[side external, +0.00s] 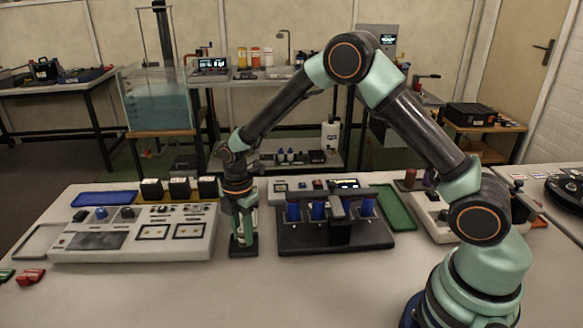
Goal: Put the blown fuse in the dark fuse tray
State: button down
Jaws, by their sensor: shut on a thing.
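My gripper (243,238) points down between the left control panel and the black rack. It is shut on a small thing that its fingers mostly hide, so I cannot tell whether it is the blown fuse. Directly below the fingertips is a small dark block or tray (243,251) on the table. I cannot tell whether the held thing touches it. No other thing in view is clearly the dark fuse tray.
A white control panel (140,243) stands to the left and a black rack with blue cylinders (335,240) to the right. A blue tray (104,198), a green tray (396,210) and red pieces (32,276) lie around. The front table is clear.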

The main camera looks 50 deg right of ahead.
aim_at(242, 229)
jog(key=shift+f, duration=0.3)
jog(key=c, duration=0.9)
grip_release()
jog(key=shift+r, duration=0.1)
notch_tip(242, 229, up, 11)
jog(key=shift+r, duration=0.2)
jog(key=s+d+r+m+t, duration=0.2)
jog(key=s+d+r+m, duration=0.1)
jog(key=s+r+m, duration=0.6)
jog(key=shift+s+d+r+m+t, duration=0.5)
jog(key=shift+s+d+m+t, duration=0.15)
jog(key=shift+s+m, duration=0.95)
jog(key=shift+s+d+r+m+t, duration=0.6)
jog(key=shift+s+m, duration=0.7)
jog(key=shift+m, duration=0.5)
jog(key=shift+s+d+r+m+t, duration=0.45)
jog(key=shift+s+d+m+t, duration=0.15)
jog(key=shift+s+m, duration=1)
